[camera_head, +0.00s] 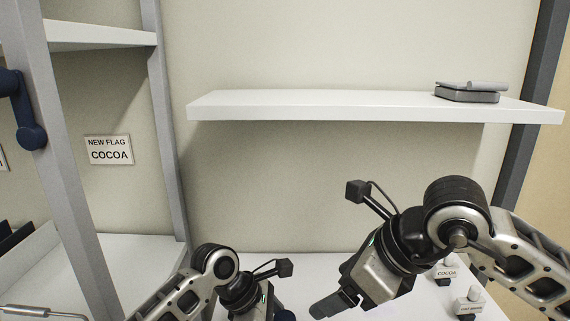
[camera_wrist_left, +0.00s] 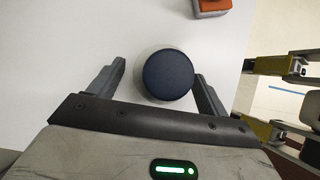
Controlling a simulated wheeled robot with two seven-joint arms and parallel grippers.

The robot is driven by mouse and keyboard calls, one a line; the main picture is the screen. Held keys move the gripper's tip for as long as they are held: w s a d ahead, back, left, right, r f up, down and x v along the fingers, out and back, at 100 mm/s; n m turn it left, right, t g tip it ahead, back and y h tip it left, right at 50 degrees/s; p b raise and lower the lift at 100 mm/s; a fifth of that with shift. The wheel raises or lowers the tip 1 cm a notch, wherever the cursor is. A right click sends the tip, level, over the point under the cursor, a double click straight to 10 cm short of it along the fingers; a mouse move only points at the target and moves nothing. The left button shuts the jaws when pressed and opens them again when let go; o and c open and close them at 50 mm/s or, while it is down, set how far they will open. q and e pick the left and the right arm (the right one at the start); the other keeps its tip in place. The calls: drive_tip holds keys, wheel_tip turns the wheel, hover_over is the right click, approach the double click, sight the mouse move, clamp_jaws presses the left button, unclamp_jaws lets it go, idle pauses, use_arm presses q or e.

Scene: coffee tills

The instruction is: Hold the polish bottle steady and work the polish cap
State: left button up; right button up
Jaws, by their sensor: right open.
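The polish cap (camera_wrist_left: 168,75) is a round dark blue disc, seen from above in the left wrist view. A pale rim under it looks like the white polish bottle (camera_wrist_left: 139,78); the rest of the bottle is hidden. My left gripper (camera_wrist_left: 162,72) has its fingers apart on either side of the cap. The right-hand finger is very close to the cap, and a gap shows on the other side. The cap also peeks in at the bottom edge of the head view (camera_head: 286,316). My right gripper (camera_head: 335,306) is open and empty, to the right of the cap.
Small label stands, one reading COCOA (camera_head: 446,272), are on the white counter (camera_head: 345,264) at right. An orange object (camera_wrist_left: 212,6) lies near the bottle. A white wall shelf (camera_head: 330,105) carries a grey device (camera_head: 468,93). Yellow-and-grey parts (camera_wrist_left: 280,66) show beyond the counter edge.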

use_arm(q)
drive_tip(key=v, duration=0.7)
drive_tip(key=shift+r, duration=0.25)
drive_tip(key=shift+a, duration=0.1)
